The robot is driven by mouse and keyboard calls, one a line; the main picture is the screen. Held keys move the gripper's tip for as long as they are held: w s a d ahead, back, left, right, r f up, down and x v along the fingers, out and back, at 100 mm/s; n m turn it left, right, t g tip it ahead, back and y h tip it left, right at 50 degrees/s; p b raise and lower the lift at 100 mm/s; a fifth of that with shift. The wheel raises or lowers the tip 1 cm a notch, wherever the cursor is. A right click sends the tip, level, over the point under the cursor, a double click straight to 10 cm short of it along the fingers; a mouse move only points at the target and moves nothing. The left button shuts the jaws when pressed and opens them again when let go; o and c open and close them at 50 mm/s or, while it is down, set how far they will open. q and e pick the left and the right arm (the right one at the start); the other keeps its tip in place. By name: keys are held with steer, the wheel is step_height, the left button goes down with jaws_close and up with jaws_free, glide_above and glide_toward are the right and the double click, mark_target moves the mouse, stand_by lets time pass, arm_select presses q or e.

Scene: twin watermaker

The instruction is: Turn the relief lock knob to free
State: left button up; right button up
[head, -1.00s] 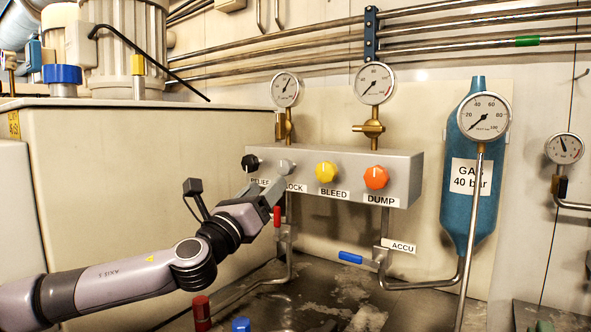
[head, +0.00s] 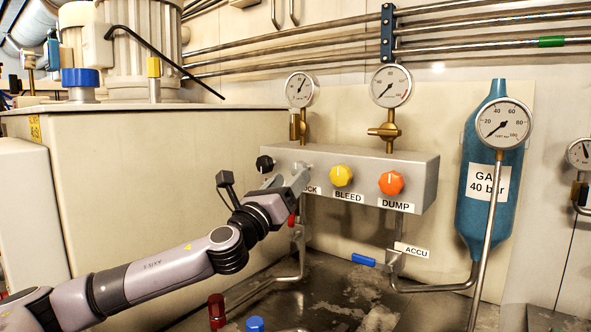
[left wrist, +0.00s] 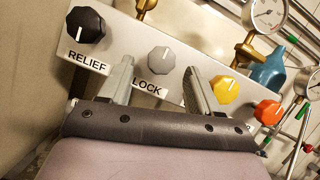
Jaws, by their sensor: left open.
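The grey knob (left wrist: 161,60) over the LOCK label (left wrist: 148,85) shows in the left wrist view, its light mark pointing up towards the panel's top edge. The black knob (left wrist: 84,25) over the RELIEF label (left wrist: 87,62) is to its left; it also shows in the head view (head: 264,164). My left gripper (left wrist: 158,72) is open, one finger on each side of the grey knob in the picture. I cannot tell whether either finger touches it. In the head view my left gripper (head: 299,176) is at the panel front and largely hides the grey knob and the RELIEF label.
The grey panel box (head: 424,180) also carries a yellow BLEED knob (head: 341,176) and an orange DUMP knob (head: 391,183) close to the right. Gauges (head: 390,86) stand above it. A red-handled valve, a blue-handled valve (head: 363,260) and pipes are below. A blue cylinder (head: 478,211) is at right.

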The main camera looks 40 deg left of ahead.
arm_select(q)
steer(key=shift+p+x, duration=0.6)
steer(key=shift+x, duration=1.1)
steer(key=shift+d, duration=0.1)
steer(key=c, duration=1.1)
